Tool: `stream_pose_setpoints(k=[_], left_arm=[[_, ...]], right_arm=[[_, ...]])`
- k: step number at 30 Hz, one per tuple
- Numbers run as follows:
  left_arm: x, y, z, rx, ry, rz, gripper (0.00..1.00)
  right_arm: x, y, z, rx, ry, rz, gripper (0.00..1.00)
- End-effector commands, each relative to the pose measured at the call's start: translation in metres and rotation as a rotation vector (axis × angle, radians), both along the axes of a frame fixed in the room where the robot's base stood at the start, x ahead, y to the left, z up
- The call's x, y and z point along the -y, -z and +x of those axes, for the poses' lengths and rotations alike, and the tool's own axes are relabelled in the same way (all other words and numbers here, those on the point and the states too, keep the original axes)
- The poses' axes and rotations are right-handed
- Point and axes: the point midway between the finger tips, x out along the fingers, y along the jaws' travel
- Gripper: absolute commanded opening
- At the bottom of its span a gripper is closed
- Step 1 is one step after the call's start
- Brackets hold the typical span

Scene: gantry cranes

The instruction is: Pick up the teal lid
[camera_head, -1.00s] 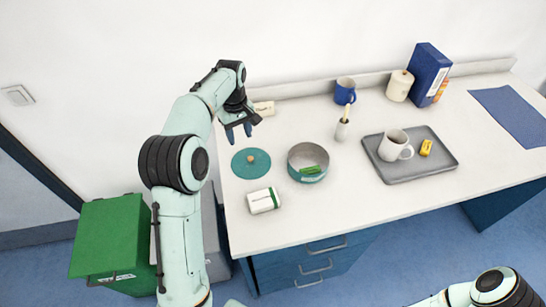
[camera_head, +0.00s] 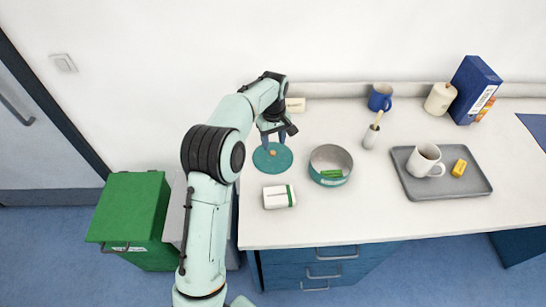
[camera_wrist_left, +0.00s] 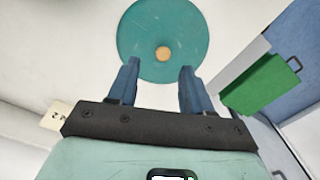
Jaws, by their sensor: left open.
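The teal lid (camera_head: 266,163) is a flat round disc with a small tan knob (camera_head: 272,153), lying on the counter near its left end. In the left wrist view the lid (camera_wrist_left: 185,38) lies just beyond my fingertips, its knob (camera_wrist_left: 162,53) roughly between them. My left gripper (camera_head: 273,145) is open and empty, above the lid's far part. Its two blue fingers (camera_wrist_left: 158,75) stand apart in the left wrist view. My right gripper is not in view.
A white and green box (camera_head: 279,197) lies in front of the lid. A small cream box (camera_head: 295,105) is behind. A tray (camera_head: 436,190) with a mug is at right.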

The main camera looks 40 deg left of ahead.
Motion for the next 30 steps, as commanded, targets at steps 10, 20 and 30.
stream_pose_setpoints(k=[10, 20, 30], left_arm=[[0.001, 0.044, -0.004, -0.002, 0.000, 0.000, 0.50], [0.001, 0.044, -0.004, -0.001, 0.000, 0.000, 0.14], [0.001, 0.043, -0.003, 0.000, 0.000, 0.000, 0.00]], right_arm=[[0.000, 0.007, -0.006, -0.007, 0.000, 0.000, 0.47], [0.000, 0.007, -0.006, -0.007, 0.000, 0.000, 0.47], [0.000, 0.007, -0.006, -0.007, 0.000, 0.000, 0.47]])
